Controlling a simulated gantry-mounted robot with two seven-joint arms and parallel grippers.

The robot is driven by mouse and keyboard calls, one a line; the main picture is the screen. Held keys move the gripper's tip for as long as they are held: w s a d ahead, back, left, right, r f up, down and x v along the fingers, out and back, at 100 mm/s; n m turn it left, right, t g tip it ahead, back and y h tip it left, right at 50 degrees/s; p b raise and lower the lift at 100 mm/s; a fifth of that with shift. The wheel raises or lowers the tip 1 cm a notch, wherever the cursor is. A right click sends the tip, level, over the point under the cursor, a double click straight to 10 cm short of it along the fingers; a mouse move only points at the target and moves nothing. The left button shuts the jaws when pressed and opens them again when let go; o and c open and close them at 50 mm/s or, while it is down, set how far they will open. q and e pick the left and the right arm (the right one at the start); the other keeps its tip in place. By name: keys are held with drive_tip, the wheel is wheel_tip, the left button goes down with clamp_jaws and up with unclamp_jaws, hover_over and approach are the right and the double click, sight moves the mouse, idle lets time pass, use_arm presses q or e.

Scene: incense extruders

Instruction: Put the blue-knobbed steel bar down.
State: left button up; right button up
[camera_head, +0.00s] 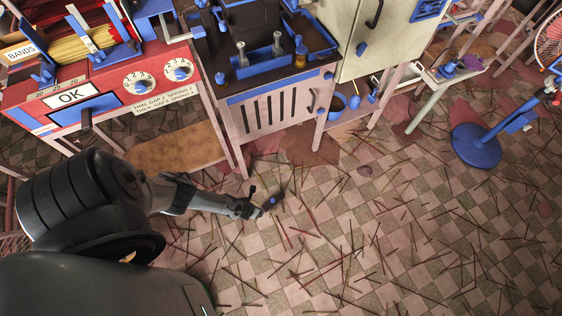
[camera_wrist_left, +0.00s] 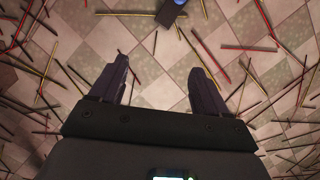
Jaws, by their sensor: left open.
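The dark steel bar (camera_wrist_left: 170,12) with a blue knob (camera_wrist_left: 179,2) is at the top edge of the left wrist view, partly cut off. It lies beyond my fingertips and apart from them. In the head view the small dark piece with a blue spot (camera_head: 272,201) is just right of my left gripper (camera_head: 258,210). My left gripper also shows in the wrist view (camera_wrist_left: 160,45), its two fingers spread and empty, with floor visible between them. I cannot tell whether the bar rests on the floor or is above it. My right gripper is not in view.
Thin incense sticks are strewn over the checkered floor (camera_head: 350,225). A red machine (camera_head: 110,90) with dials and an OK plate stands at upper left. A cabinet (camera_head: 270,110) with a blue tray is at top centre. A blue-based fan (camera_head: 476,146) stands at right.

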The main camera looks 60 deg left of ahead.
use_arm(q)
drive_tip(key=w+a+f+b, duration=0.2)
drive_tip(key=w+f+b, duration=0.2)
drive_tip(key=f, duration=0.2)
drive_tip(key=t+b, duration=0.1)
drive_tip(key=b, duration=0.3)
approach(272, 199)
drive_tip(key=f+b, duration=0.1)
drive_tip(key=b, duration=0.1)
drive_tip(key=w+f+b, duration=0.1)
drive_tip(key=f, duration=0.1)
drive_tip(key=shift+w+f+y+b, duration=0.1)
drive_tip(key=shift+f+y+b, duration=0.2)
drive_tip(key=shift+f+b, duration=0.1)
drive_tip(key=shift+w+a+f+b, duration=0.2)
drive_tip(key=shift+w+f+b, duration=0.2)
drive_tip(key=shift+f+b, duration=0.25)
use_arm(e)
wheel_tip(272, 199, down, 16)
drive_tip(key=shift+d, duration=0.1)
